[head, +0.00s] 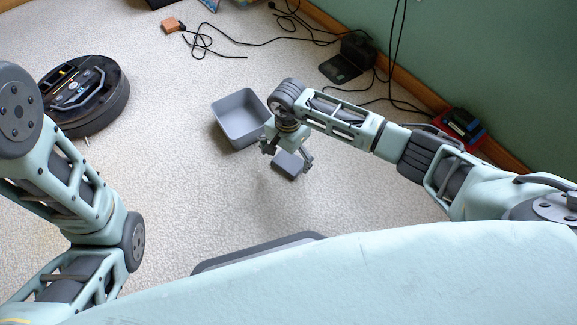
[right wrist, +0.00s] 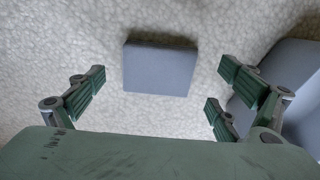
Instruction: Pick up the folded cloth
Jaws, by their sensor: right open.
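The folded cloth looks like a small flat grey-blue block. It lies on the carpet, below my right gripper in the head view (head: 288,166) and ahead of it in the right wrist view (right wrist: 160,69). My right gripper (head: 288,157) is open, its fingers spread to either side of the cloth in the picture. In the right wrist view the fingers (right wrist: 160,82) frame the cloth with bare carpet showing on both sides; they do not touch it. My left arm shows at the left of the head view, but its gripper is out of view.
A grey open bin (head: 240,118) stands on the floor close to the cloth; its side also shows in the right wrist view (right wrist: 294,85). A round dark robot vacuum (head: 88,100) is at the left. Black cables (head: 215,50) and a dark device (head: 345,62) lie near the green wall.

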